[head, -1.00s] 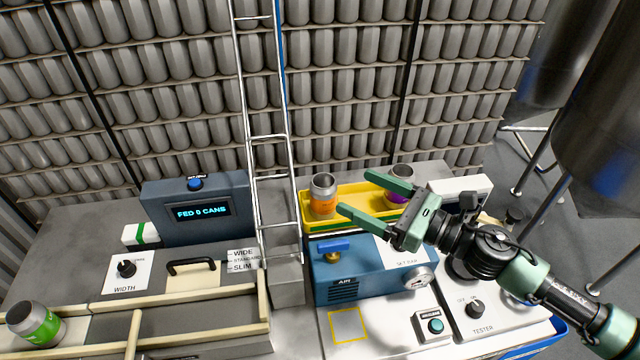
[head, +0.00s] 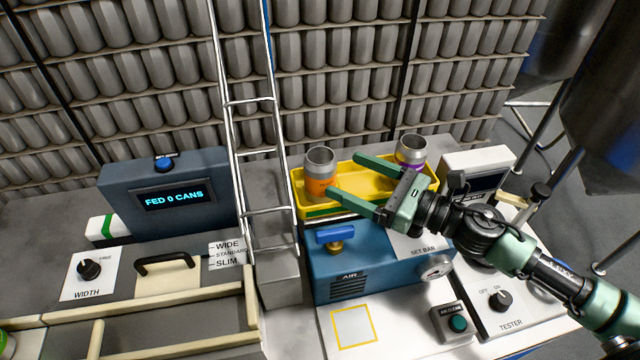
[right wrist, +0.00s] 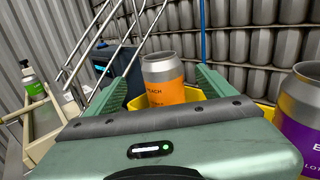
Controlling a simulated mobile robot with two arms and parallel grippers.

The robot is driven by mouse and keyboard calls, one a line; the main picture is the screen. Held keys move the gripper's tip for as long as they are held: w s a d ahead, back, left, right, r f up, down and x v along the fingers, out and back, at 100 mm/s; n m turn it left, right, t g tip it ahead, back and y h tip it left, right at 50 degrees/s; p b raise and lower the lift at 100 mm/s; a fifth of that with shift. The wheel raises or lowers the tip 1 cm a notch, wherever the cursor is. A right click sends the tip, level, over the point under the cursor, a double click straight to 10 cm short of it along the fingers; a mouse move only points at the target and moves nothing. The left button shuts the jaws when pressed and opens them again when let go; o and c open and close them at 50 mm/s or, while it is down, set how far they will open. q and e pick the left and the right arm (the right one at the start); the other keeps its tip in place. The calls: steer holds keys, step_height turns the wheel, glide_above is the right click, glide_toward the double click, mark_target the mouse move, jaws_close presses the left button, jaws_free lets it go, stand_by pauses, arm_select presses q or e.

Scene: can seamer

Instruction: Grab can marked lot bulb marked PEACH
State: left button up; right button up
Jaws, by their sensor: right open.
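An orange-labelled can (head: 320,182) stands upright at the left end of a yellow tray (head: 347,194). In the right wrist view the orange can (right wrist: 163,88) shows part of a word ending "EACH", ahead between my fingers. My right gripper (head: 345,175) is open and empty, its fingers pointing at this can from the right. The fingertips look close to the can; I cannot tell whether they are beside it. A purple-labelled can (head: 411,150) stands at the tray's right end, behind the gripper. It also shows at the right of the wrist view (right wrist: 300,118). My left gripper is not in view.
A blue air unit (head: 345,268) with a lever stands in front of the tray. A metal ladder-like chute (head: 262,157) rises left of it. A feeder display (head: 180,198) reads "FED 0 CANS".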

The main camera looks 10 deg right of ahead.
mark_target(335, 169)
steer(key=shift+w+a+r+p, duration=0.15)
steer(key=shift+w+a+p, duration=0.4)
steer(key=shift+p, duration=0.1)
steer(key=shift+w+a+p, duration=0.3)
steer(key=shift+w+a, duration=0.1)
steer(key=p+x, duration=0.3)
steer(key=x, duration=0.1)
steer(key=shift+w, duration=0.25)
steer(key=shift+w+a+f, duration=0.25)
steer(key=shift+a+f, duration=0.05)
steer(key=shift+f, duration=0.05)
steer(key=c, duration=1.4)
